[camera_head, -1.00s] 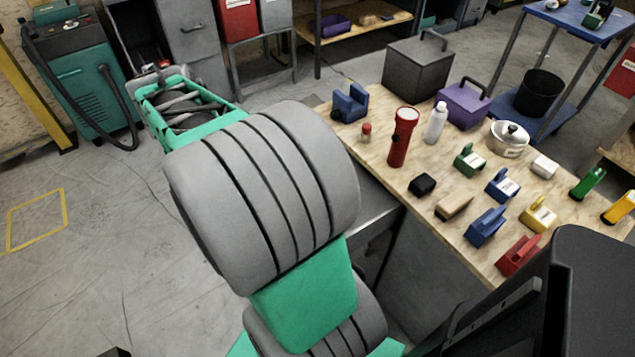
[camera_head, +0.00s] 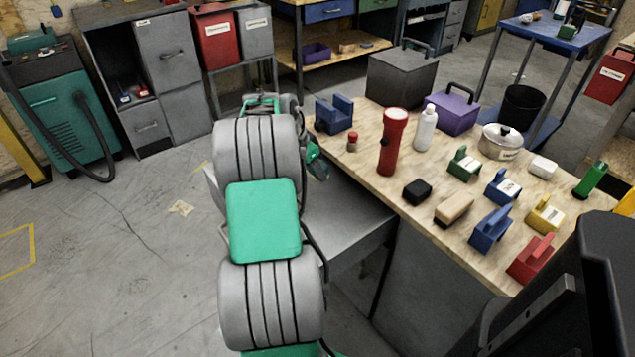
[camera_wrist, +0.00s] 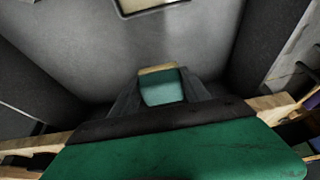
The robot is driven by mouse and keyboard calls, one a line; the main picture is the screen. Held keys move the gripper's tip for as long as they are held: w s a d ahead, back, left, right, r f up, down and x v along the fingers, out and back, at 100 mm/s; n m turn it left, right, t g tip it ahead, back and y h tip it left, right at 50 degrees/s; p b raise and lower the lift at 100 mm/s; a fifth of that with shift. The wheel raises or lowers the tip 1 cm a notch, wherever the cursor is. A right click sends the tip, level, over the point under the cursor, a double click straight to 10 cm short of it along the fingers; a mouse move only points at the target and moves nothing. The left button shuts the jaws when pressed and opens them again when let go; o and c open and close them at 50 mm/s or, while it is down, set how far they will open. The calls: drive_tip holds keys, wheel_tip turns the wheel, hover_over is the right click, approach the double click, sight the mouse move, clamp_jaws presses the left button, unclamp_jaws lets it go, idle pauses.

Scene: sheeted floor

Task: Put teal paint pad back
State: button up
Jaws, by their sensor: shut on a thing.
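My gripper (camera_wrist: 162,98) is shut on the teal paint pad (camera_wrist: 160,86), which shows as a small teal block with a tan edge between the dark jaws in the wrist view. In the head view my arm's end is beside the left edge of the wooden table (camera_head: 408,205), and my arm hides most of the gripper there. I cannot clearly tell the pad apart in that view. Similar pads stand on the table: green (camera_head: 465,163), blue (camera_head: 502,188), another blue (camera_head: 491,231), yellow (camera_head: 545,215) and red (camera_head: 532,261).
Near the table's left end are a dark blue holder (camera_head: 334,114), a small red-capped bottle (camera_head: 352,142), a red flashlight (camera_head: 391,142) and a white bottle (camera_head: 425,128). A black block (camera_head: 417,190) and a tan brush (camera_head: 454,209) lie nearer.

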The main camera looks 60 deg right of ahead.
sight(321, 186)
drive_tip(key=d+f, duration=0.1)
drive_tip(key=f, duration=0.1)
drive_tip(key=d+f, duration=0.1)
drive_tip(key=d, duration=0.1)
drive_tip(key=shift+w+f, duration=0.15)
drive_tip(key=shift+f, duration=0.2)
wheel_tip(321, 186, down, 3)
drive_tip(key=shift+r+b, duration=0.1)
drive_tip(key=shift+b, duration=0.7)
drive_tip(key=shift+f, duration=0.4)
drive_tip(key=o, duration=1.2)
drive_tip(key=shift+r, duration=0.1)
